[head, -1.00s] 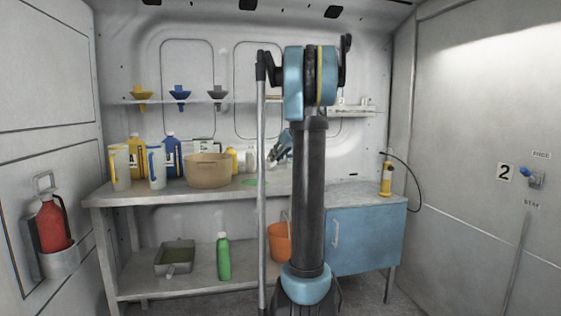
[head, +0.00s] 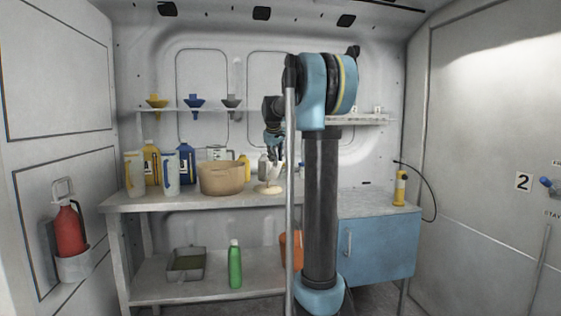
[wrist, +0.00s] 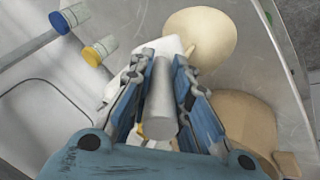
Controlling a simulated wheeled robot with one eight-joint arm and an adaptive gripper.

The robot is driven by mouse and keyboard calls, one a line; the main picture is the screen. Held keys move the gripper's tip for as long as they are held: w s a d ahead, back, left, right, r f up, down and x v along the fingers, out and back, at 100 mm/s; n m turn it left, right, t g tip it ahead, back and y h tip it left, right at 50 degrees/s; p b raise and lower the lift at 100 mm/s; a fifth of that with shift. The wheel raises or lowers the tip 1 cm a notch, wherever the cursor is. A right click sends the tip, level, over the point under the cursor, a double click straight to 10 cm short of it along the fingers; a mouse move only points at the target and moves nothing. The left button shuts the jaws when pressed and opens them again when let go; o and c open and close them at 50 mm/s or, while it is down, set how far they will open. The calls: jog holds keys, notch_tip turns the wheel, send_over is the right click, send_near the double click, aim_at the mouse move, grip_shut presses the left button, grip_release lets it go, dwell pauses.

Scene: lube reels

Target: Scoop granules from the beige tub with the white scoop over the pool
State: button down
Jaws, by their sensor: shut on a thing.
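The beige tub (head: 222,180) stands on the bench in the head view; its rim shows at lower right in the wrist view (wrist: 248,115). My gripper (head: 274,155) is over the bench just right of the tub. In the wrist view my gripper (wrist: 163,85) is shut on the grey handle of the white scoop (wrist: 165,46). The scoop's head reaches over the edge of a pale cream round patch (wrist: 203,36), with a tan streak at its lip. In the head view this patch (head: 268,189) lies on the bench right of the tub. No green shows there.
Jugs (head: 171,168) and bottles stand left of and behind the tub. Small bottles with blue and yellow caps (wrist: 98,52) are near the scoop. A shelf with funnels (head: 195,101) hangs above. My arm hides part of the bench.

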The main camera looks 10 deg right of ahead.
jog(key=w+a+f+n+h, duration=0.2)
jog(key=a+n+h, duration=0.2)
jog(key=a+h, duration=0.6)
jog(key=shift+a+h, duration=0.3)
jog(key=shift+a, duration=0.55)
dwell(1.5)
jog(key=d+r+m+y, duration=0.1)
jog(key=d+r+y, duration=0.1)
jog(key=d+y, duration=0.2)
jog(key=s+d+r+m+y, duration=0.1)
jog(key=d+r+m+y, duration=0.1)
jog(key=d+y, duration=0.2)
jog(key=s+d+r+m+y, duration=0.1)
jog(key=d+r+y, duration=0.1)
jog(key=d+y, duration=0.1)
jog(key=shift+s+d+r+y, duration=0.1)
jog(key=shift+d+y, duration=0.1)
jog(key=shift+d, duration=0.25)
jog(key=shift+s+d+r+y, duration=0.1)
jog(key=shift+d+y, duration=0.1)
jog(key=shift+d, duration=0.25)
jog(key=s+d+f+m+t+y, duration=0.1)
jog(key=d+f+m+t+y, duration=0.2)
jog(key=d+y, duration=0.4)
notch_tip(320, 180, down, 2)
jog(key=m+y, duration=0.1)
jog(key=y, duration=0.2)
jog(key=shift+s+d, duration=0.15)
jog(key=shift+d, duration=0.05)
